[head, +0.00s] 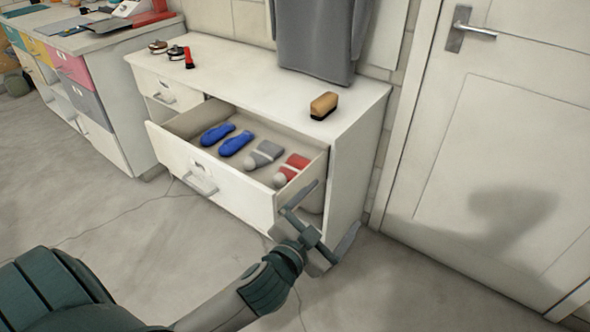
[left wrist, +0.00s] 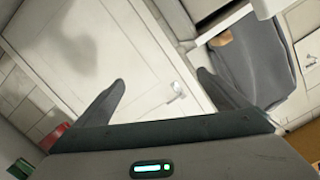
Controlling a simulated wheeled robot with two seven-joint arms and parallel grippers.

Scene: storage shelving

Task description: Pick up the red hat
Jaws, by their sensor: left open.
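The red hat (head: 292,168), with a pale pom-pom and a light band, lies at the right end of the open drawer (head: 180,178). It lies beside a grey hat (head: 264,153) of the same kind. My left gripper (head: 335,208) is open and empty, its fingers spread wide, in front of the drawer's right corner. It is apart from the red hat, to its lower right in the head view. In the left wrist view the fingers (left wrist: 160,80) are also apart, with no hat between them. My right gripper is out of view.
Blue slippers (head: 235,143) lie left of the hats. The drawer's front and side walls rise around them. A brush (head: 324,105) and small items stand on the white cabinet top (head: 235,75). A grey garment (head: 318,40) hangs behind. A white door (head: 505,130) stands at right.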

